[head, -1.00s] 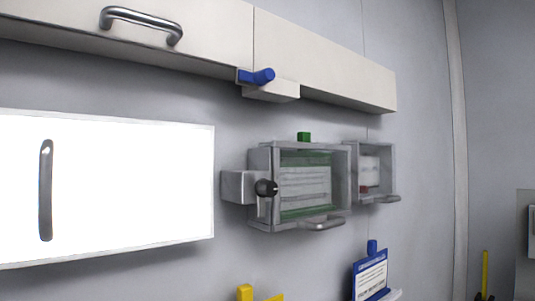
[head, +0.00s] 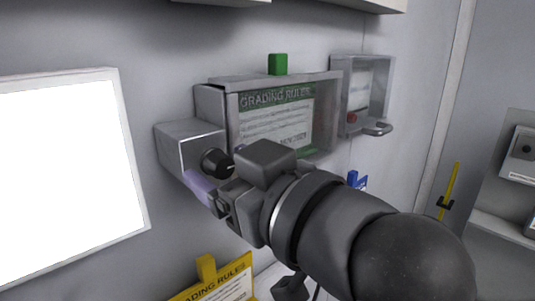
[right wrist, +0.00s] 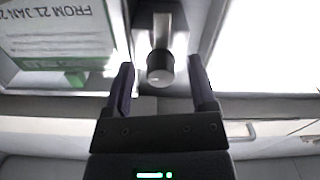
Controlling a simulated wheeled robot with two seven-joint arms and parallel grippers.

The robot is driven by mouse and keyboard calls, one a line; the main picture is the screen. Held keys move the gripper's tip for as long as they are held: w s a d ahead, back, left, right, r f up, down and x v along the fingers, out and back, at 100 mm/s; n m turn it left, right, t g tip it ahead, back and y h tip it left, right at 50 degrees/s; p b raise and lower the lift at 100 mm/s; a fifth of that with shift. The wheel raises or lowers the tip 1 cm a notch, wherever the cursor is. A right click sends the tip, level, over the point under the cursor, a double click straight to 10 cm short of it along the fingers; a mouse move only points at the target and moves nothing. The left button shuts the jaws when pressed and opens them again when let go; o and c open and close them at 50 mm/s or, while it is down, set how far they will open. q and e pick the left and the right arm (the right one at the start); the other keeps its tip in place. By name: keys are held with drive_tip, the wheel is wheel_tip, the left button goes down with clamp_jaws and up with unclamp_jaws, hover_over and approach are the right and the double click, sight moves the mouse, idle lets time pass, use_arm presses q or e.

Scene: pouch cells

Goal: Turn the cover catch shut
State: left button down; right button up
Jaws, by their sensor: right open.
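The cover catch is a round black knob (head: 216,163) with a pale mark, on a grey block (head: 190,143) at the left side of a clear-fronted case (head: 333,105). In the head view the mark points roughly right, toward the case. The case holds a green-headed "Grading Rules" sheet (head: 275,118). My right gripper (head: 215,186) is just in front of and below the knob. In the right wrist view my open right gripper (right wrist: 161,82) has its fingers apart, with the knob (right wrist: 160,68) lined up between and just beyond them. My arm hides the case's lower edge and handle.
A smaller case (head: 362,92) with a red part and a handle is to the right. A green tab (head: 278,64) stands on top of the main case. A bright white panel (head: 70,180) is left. A yellow-headed sheet (head: 215,285) is below.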

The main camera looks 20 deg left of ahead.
drive_tip(key=shift+a, duration=0.2)
drive_tip(key=shift+c, duration=0.3)
clamp_jaws()
